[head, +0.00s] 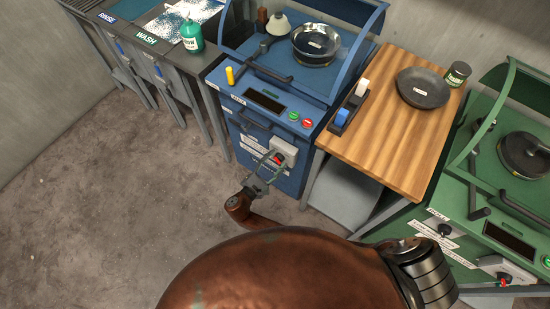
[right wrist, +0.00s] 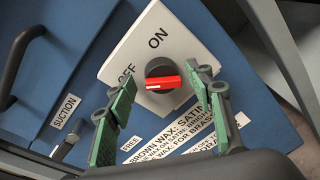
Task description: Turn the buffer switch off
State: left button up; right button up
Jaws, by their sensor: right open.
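The switch is a black round knob with a red handle (right wrist: 165,83) on a white plate (right wrist: 180,35) marked ON and OFF. The handle's pale-marked end points left, near the word OFF. In the head view the white switch box (head: 287,148) sits on the front of the blue machine (head: 262,123). My right gripper (head: 270,168) is open in front of it. In the right wrist view its green-padded fingers (right wrist: 160,78) stand on either side of the red handle; I cannot tell whether they touch it. My left gripper is out of view.
A wooden-topped table (head: 385,135) stands right of the blue machine. A green machine (head: 480,225) with its own red-handled switch (head: 503,282) is at the far right. Dark bars flank the switch in the right wrist view. The floor (head: 130,200) at left is clear.

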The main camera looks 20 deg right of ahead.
notch_tip(320, 180, up, 10)
dwell(0.5)
jog(key=shift+f, duration=0.15)
